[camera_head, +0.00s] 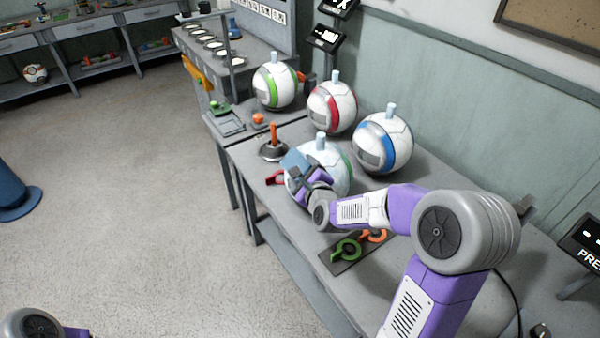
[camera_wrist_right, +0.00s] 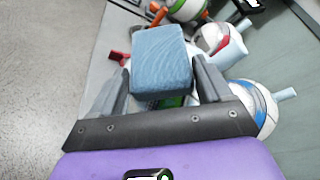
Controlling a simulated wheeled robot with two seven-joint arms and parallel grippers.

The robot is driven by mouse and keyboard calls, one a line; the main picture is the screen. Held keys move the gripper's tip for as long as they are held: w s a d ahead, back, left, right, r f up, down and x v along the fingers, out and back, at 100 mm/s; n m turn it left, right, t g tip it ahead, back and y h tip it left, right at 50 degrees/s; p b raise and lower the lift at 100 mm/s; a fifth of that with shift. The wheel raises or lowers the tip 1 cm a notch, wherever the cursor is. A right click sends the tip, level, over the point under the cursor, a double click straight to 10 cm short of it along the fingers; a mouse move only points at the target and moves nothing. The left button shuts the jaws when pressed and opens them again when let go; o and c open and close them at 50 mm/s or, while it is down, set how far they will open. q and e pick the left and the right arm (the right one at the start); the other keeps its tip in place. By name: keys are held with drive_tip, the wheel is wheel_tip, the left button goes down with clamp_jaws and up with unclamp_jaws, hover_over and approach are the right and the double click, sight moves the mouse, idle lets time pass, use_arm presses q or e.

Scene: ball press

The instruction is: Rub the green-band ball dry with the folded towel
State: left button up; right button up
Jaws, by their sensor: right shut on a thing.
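A white ball with a green band (camera_head: 337,160) and a pale blue cap sits on the grey workbench. My right gripper (camera_head: 300,176) is at its front left side, partly hiding it. In the right wrist view, the right gripper (camera_wrist_right: 160,88) is shut on the blue folded towel (camera_wrist_right: 162,60), which covers most of the ball. A bit of green shows just below the towel. The towel lies against or very near the ball; I cannot tell firm contact. My left gripper is out of view.
A red-band ball (camera_head: 333,107) and a blue-band ball (camera_head: 384,142) stand behind. Another green-band ball (camera_head: 275,87) stands at the far station. A plunger (camera_head: 272,148) is to the left. Green and orange tools lie on a dark mat (camera_head: 343,262) in front.

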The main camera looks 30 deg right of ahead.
drive_tip(key=shift+s, duration=0.3)
drive_tip(key=shift+w+a+b, duration=0.1)
drive_tip(key=shift+w+b, duration=0.55)
drive_tip(key=shift+w, duration=0.85)
drive_tip(key=shift+s+b, duration=0.65)
drive_tip(key=shift+s, duration=0.9)
drive_tip(key=shift+w, duration=0.1)
drive_tip(key=shift+w, duration=1.45)
idle(1.5)
